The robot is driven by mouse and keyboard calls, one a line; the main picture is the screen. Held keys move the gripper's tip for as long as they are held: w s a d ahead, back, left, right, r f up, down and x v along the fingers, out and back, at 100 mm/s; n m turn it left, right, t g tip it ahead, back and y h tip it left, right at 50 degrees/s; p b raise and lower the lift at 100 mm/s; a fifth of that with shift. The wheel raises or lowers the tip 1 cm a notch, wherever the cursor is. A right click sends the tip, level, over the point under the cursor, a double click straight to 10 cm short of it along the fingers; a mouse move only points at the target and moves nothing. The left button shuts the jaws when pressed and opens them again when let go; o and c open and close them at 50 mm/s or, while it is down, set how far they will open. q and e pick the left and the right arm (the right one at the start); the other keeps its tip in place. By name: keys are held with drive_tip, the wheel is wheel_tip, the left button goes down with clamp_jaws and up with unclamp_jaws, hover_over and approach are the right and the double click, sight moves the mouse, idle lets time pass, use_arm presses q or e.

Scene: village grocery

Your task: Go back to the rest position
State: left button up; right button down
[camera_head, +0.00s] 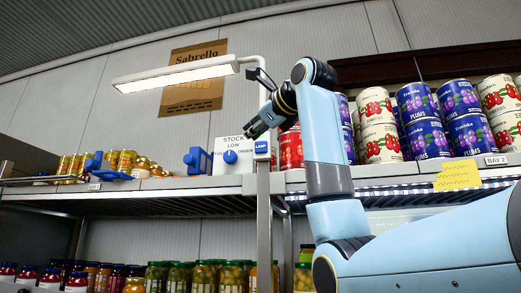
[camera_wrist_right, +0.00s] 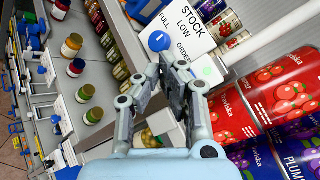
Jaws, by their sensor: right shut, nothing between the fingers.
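My right gripper (camera_head: 256,124) is raised in front of the upper shelf, at the end of my light-blue arm. It is shut and empty. In the head view it overlaps the upper right of a white stock sign (camera_head: 218,145) with a blue knob (camera_head: 230,156). In the right wrist view the closed fingers (camera_wrist_right: 173,66) point towards the sign (camera_wrist_right: 190,27), just below and right of the knob (camera_wrist_right: 158,41). I cannot tell the exact gap, but no contact shows. My left gripper is not in view.
A lamp bar (camera_head: 178,76) hangs above left on a post. Jars (camera_head: 190,276) fill the lower shelf. A yellow note (camera_head: 458,176) hangs at the right edge.

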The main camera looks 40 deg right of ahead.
drive_tip(key=shift+s+a, duration=0.6)
drive_tip(key=shift+a, duration=0.1)
